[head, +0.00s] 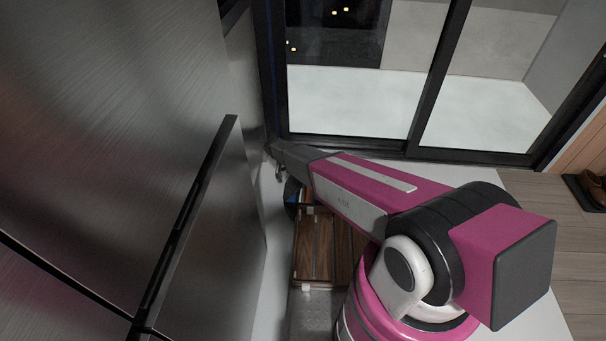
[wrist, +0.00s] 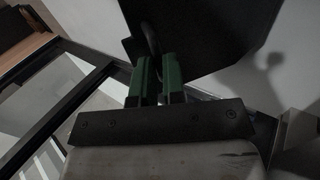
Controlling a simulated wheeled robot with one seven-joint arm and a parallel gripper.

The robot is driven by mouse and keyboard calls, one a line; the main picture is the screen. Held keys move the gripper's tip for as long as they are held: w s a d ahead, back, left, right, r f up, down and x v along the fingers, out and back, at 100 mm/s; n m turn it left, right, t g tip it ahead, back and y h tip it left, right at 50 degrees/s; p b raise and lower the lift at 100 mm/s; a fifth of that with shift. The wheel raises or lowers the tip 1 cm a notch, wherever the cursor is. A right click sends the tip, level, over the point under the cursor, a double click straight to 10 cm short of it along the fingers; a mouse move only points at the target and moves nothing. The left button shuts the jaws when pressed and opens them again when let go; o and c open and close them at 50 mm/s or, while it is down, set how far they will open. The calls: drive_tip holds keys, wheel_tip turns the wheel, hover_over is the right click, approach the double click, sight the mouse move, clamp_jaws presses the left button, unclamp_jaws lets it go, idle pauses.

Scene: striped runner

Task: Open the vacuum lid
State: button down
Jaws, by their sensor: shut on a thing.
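In the wrist view, my gripper (wrist: 157,60) has two green fingers reaching up to a large dark flat panel (wrist: 215,35), which looks like the vacuum lid. A thin dark curved piece (wrist: 151,34) runs from the panel down to between the fingertips, and the fingers are shut on it. The panel looks tilted; its hinge and the vacuum body cannot be made out. In the head view, my arm reaches to the far corner by the glass door, and my gripper (head: 274,152) is small and dark there. The lid cannot be picked out in that view.
A large brushed-metal cabinet (head: 110,120) with a long black handle (head: 185,235) stands close on the left. Dark-framed glass doors (head: 345,100) close off the far side. A wooden slatted surface (head: 313,245) lies below my arm. Shoes (head: 585,190) lie at the right.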

drive_tip(key=a, duration=0.3)
drive_tip(key=a+r, duration=0.1)
drive_tip(key=a, duration=0.1)
drive_tip(key=shift+w+a, duration=0.1)
idle(1.1)
drive_tip(key=c, duration=1.2)
unclamp_jaws()
